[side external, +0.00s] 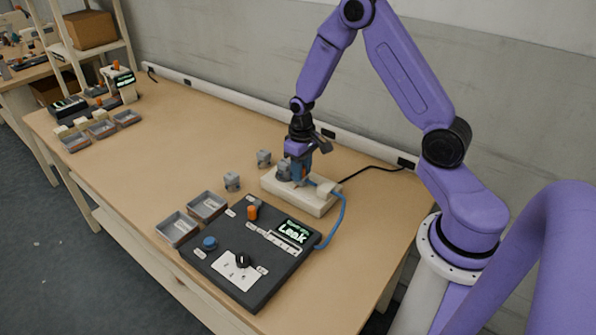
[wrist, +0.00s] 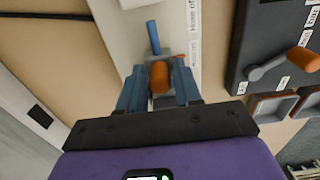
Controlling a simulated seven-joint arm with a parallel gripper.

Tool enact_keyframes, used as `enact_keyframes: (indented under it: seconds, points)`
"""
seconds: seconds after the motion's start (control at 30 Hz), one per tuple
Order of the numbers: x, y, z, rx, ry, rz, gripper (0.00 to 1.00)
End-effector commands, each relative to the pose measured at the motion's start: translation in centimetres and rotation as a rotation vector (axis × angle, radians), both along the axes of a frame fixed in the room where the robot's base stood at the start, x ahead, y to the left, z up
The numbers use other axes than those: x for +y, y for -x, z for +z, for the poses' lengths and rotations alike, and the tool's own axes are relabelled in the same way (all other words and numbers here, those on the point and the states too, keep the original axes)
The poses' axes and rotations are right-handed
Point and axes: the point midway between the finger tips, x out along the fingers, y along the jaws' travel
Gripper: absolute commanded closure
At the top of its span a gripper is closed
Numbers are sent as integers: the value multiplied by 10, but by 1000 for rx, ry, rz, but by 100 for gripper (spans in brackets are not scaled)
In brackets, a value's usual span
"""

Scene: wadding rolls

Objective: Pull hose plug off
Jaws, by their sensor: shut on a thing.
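My gripper (side external: 301,178) is low over the pale block (side external: 316,205) on the table. In the wrist view, its blue fingers (wrist: 159,82) are shut on an orange piece, which I take to be the hose plug (wrist: 160,76). A blue hose (wrist: 153,37) shows just beyond the plug. In the side view, the blue hose (side external: 342,214) curves from the block to the dark panel (side external: 222,266). A grey part (side external: 283,171) sits on the block beside the fingers. Whether the plug is still seated is hidden by the fingers.
The panel's screen (side external: 292,231) reads "Leak"; an orange lever (side external: 252,212), blue button (side external: 210,243) and black knob (side external: 243,260) stand on it. Two grey trays (side external: 190,217) and two loose grey parts (side external: 232,181) lie left of the block. A white rail (side external: 250,108) runs along the wall.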

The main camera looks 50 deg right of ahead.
Motion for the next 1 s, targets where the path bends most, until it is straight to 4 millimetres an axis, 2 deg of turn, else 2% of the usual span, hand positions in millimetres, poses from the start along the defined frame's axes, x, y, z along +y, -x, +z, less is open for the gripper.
enact_keyframes:
  seconds: [1.0]
  points:
    - [0, 43, 0, 1, 0, 1, 83]
